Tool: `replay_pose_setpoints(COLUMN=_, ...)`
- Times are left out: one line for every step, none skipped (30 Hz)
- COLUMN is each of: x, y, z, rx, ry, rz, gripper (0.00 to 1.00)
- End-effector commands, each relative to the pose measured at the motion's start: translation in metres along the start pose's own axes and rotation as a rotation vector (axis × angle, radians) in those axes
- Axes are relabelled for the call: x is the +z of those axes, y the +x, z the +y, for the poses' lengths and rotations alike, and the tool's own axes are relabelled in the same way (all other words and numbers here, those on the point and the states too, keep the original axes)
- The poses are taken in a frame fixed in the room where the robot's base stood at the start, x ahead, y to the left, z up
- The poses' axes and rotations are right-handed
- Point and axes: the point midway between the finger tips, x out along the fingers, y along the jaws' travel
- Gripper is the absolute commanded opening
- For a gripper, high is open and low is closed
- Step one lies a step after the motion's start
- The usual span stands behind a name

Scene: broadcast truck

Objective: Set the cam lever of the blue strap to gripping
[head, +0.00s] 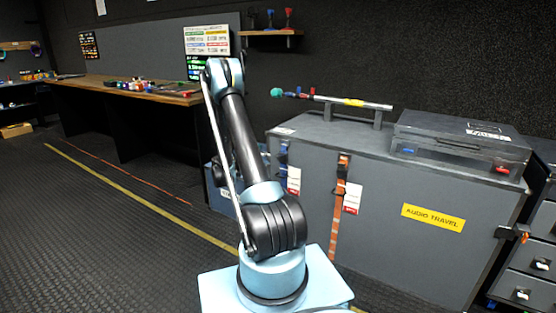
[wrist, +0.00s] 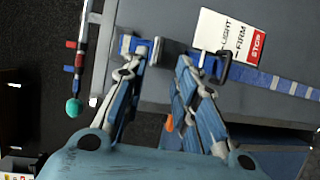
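The blue strap (wrist: 290,87) runs across the side of the grey case (wrist: 180,22) in the wrist view. A pale metal buckle piece (wrist: 156,50) and a dark hooked lever-like part (wrist: 226,66) sit on its line; the lever's exact setting is unclear. A white and red tag (wrist: 229,38) reads LIGHT, FIRM, STOP beside it. My gripper (wrist: 160,70) is open, its fingertips close to the strap with the buckle piece near the gap. Nothing is visibly held. In the head view the blue strap (head: 283,153) hangs at the case's left end, and my arm hides the gripper.
An orange strap (head: 337,215) with its own tag hangs on the same case (head: 400,255). A bar with a teal ball (head: 277,92) and a flat grey box (head: 460,137) lie on top. A long workbench (head: 130,88) stands behind left. Open floor lies at left.

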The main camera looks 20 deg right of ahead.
Motion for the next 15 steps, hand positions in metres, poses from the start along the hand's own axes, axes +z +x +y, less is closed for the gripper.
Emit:
replay_pose_setpoints(x=0.001, y=0.011, z=0.0, rx=0.0, ry=0.0, rz=-0.004, gripper=0.27)
replay_pose_setpoints(x=0.001, y=0.016, z=0.0, rx=0.0, ry=0.0, rz=-0.004, gripper=0.27)
replay_pose_setpoints(x=0.0, y=0.023, z=0.0, rx=0.0, ry=0.0, rz=-0.003, gripper=0.27)
replay_pose_setpoints(x=0.001, y=0.028, z=0.0, rx=0.0, ry=0.0, rz=-0.003, gripper=0.27)
replay_pose_setpoints(x=0.001, y=0.034, z=0.0, rx=0.0, ry=0.0, rz=-0.004, gripper=0.27)
replay_pose_setpoints(x=0.001, y=0.041, z=0.0, rx=0.0, ry=0.0, rz=-0.003, gripper=0.27)
replay_pose_setpoints(x=0.0, y=0.046, z=0.0, rx=0.0, ry=0.0, rz=-0.003, gripper=0.27)
replay_pose_setpoints(x=0.001, y=0.051, z=0.0, rx=0.0, ry=0.0, rz=-0.004, gripper=0.27)
replay_pose_setpoints(x=0.001, y=0.057, z=0.0, rx=0.0, ry=0.0, rz=-0.004, gripper=0.27)
replay_pose_setpoints(x=0.001, y=0.062, z=0.0, rx=0.0, ry=0.0, rz=-0.002, gripper=0.27)
replay_pose_setpoints(x=0.001, y=0.066, z=0.0, rx=0.0, ry=0.0, rz=-0.002, gripper=0.27)
replay_pose_setpoints(x=0.001, y=0.072, z=0.0, rx=0.0, ry=0.0, rz=-0.003, gripper=0.27)
replay_pose_setpoints(x=0.001, y=0.075, z=0.0, rx=0.0, ry=0.0, rz=-0.003, gripper=0.27)
replay_pose_setpoints(x=0.001, y=0.079, z=0.0, rx=0.0, ry=0.0, rz=-0.002, gripper=0.27)
replay_pose_setpoints(x=0.0, y=0.083, z=0.0, rx=0.0, ry=0.0, rz=-0.001, gripper=0.27)
